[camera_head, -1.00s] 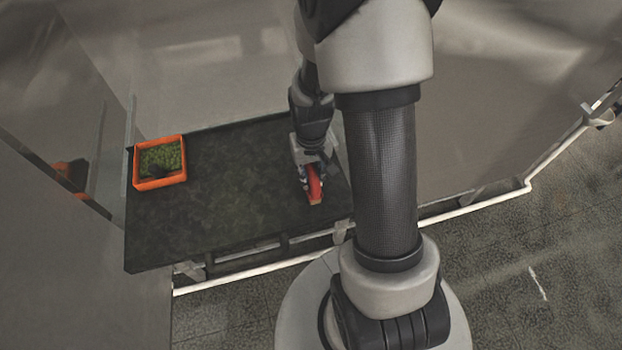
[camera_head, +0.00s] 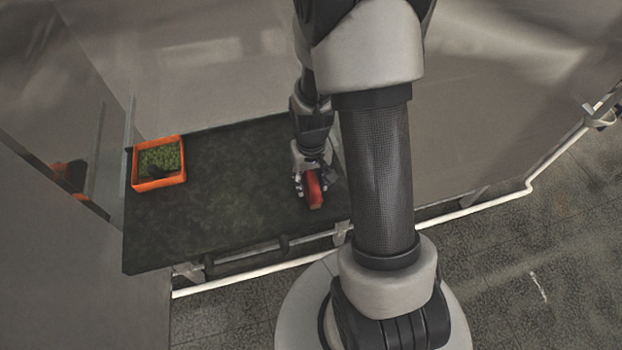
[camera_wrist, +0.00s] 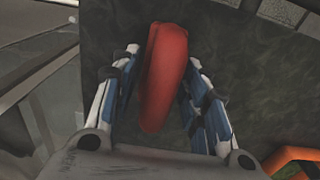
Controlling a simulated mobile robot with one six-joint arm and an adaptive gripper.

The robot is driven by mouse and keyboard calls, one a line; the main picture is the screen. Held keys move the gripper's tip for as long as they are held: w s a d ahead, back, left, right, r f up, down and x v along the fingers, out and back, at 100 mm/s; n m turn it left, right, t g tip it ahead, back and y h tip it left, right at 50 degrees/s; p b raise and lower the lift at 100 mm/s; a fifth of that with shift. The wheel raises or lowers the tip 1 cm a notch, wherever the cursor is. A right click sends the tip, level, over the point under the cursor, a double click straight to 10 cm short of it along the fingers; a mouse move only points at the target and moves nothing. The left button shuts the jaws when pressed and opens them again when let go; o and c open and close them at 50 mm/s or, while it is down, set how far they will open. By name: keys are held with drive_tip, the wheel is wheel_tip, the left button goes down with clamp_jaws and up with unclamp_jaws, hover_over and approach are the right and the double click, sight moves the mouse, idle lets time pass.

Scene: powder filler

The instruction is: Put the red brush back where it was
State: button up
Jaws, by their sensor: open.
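The red brush (camera_head: 314,190) is at the right end of the dark table, at my gripper. In the wrist view the brush (camera_wrist: 164,75) shows as a long red body between the two fingers, with visible gaps on its sides. My gripper (camera_head: 308,188) is open around the brush; in the wrist view its blue-and-white fingers (camera_wrist: 164,70) stand apart on either side. The brush's bristles cannot be made out, and I cannot tell whether it rests on the table.
The dark tabletop (camera_head: 225,205) is clear between the brush and an orange box (camera_head: 159,183) with green granular content and a dark object in it, at the left. Grey walls stand behind and at the left. A white rail (camera_head: 480,205) runs along the front.

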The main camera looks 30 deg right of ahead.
drive_tip(key=shift+r, duration=0.1)
wheel_tip(320, 180, up, 12)
drive_tip(key=p, duration=0.3)
wheel_tip(320, 180, up, 5)
hover_over(305, 191)
drive_tip(key=s+a+r+n+t, duration=0.1)
drive_tip(key=s+a+r+t, duration=0.1)
drive_tip(key=s+a+r, duration=0.2)
drive_tip(key=s+a+r+n+t, duration=0.2)
drive_tip(key=s+a+r, duration=0.2)
drive_tip(key=s+r, duration=0.5)
drive_tip(key=shift+a+r+t, duration=0.3)
drive_tip(key=shift+r, duration=0.2)
wheel_tip(305, 191, down, 9)
drive_tip(key=b, duration=0.8)
drive_tip(key=shift+r+b, duration=0.15)
drive_tip(key=shift+b, duration=0.2)
